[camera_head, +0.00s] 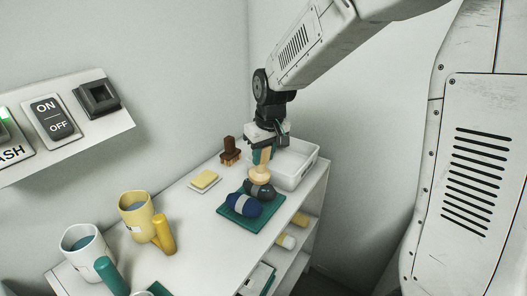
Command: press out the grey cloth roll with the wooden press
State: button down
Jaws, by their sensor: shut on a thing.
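My gripper (264,143) points down and is shut on the wooden press (262,166), which is pale, upright and flares towards its lower end. The press's foot is right at the top of the dark grey cloth roll (266,192) and hides part of it; whether it touches cannot be told for certain. The grey roll lies on a green mat (255,225). A dark blue roll with a paler band (240,206) lies in front of it on the same mat, close beside it.
A white tub (306,172) stands right behind the press. A brown brush (230,152) and a yellow sponge on a dish (204,180) are to the left. A yellow mug (136,205) and white mug (80,240) stand farther left. A switch shelf (120,125) juts from the wall.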

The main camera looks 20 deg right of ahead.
jog(key=shift+f, duration=0.75)
jog(key=shift+r, duration=1.25)
jog(key=shift+w+a, duration=0.65)
jog(key=shift+w, duration=0.25)
jog(key=shift+f, duration=0.1)
